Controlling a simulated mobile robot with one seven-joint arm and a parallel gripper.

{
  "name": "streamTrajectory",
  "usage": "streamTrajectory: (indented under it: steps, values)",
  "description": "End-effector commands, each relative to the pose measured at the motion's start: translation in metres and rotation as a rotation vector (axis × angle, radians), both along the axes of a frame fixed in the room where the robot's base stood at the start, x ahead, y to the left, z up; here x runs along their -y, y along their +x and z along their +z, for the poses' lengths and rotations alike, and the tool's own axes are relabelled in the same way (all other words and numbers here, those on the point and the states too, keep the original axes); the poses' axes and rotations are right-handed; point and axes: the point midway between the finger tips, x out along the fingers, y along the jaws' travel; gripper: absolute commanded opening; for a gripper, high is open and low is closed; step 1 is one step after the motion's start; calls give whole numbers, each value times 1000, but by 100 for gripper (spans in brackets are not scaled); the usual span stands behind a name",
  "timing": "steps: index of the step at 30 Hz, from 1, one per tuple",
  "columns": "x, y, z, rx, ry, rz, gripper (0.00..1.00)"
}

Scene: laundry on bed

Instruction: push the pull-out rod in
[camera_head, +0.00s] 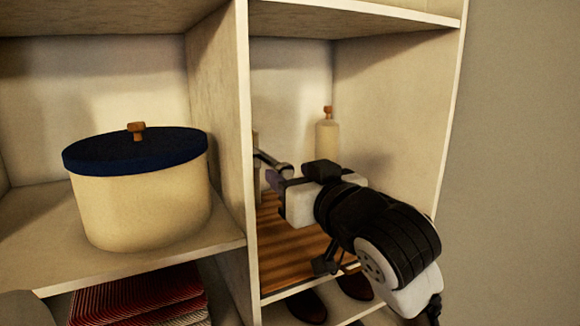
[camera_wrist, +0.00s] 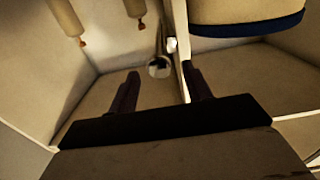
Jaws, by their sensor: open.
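The pull-out rod (camera_head: 270,160) is a metallic bar inside the right-hand shelf compartment, beside the upright divider. Its rounded end points out toward my gripper (camera_head: 273,181). In the wrist view the rod's round silver end (camera_wrist: 159,67) shows just beyond and between the two dark fingertips of my gripper (camera_wrist: 161,78). The fingers are apart, with nothing visibly held between them. I cannot tell whether a finger touches the rod. The rod's far part is partly hidden by the divider in the head view.
The white divider (camera_head: 242,150) stands close beside my gripper. A cream pot with a blue lid (camera_head: 140,205) fills the left compartment. A cream bottle (camera_head: 327,140) stands at the back right. Slatted wood (camera_head: 285,250) lies below my gripper, with dark shoes (camera_head: 307,305) underneath.

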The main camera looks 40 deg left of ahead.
Motion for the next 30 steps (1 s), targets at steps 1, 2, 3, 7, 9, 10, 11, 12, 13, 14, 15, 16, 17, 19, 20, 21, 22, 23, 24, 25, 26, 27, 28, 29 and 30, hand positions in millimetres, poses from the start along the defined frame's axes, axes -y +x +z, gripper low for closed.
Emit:
streamTrajectory:
  steps: [1,2,3,7,9,10,11,12,13,14,15,16,17,19,20,21,22,23,24,25,26,27,28,29,30]
  values:
    - [-6,3,1,-3,-1,0,49]
    - [-8,4,1,-2,-1,-1,49]
    - [-11,5,0,-2,-1,0,49]
    - [-16,7,0,1,0,-1,49]
    - [-16,7,0,1,0,-1,49]
    - [-16,7,0,1,0,-1,49]
    - [-16,7,0,2,-1,-1,49]
    - [-16,7,0,1,0,-1,49]
    - [-16,7,0,1,0,-1,49]
    - [-16,7,0,1,0,-1,49]
    - [-16,7,0,1,0,-1,47]
    - [-16,7,0,1,0,-1,43]
    - [-16,7,0,1,0,-1,39]
    - [-16,7,0,1,0,-1,30]
    - [-16,7,0,1,0,-1,26]
    - [-16,7,0,1,0,-1,20]
    - [-16,7,0,1,0,-1,16]
    - [-16,7,0,1,0,-1,13]
    - [-16,7,0,1,0,-1,7]
    - [-16,7,0,1,0,-1,3]
    - [-16,7,0,1,0,-1,0]
    - [-16,7,0,1,0,-1,0]
    - [-16,7,0,1,0,-1,0]
    - [-16,7,0,1,0,-1,0]
    - [-16,7,0,1,0,-1,0]
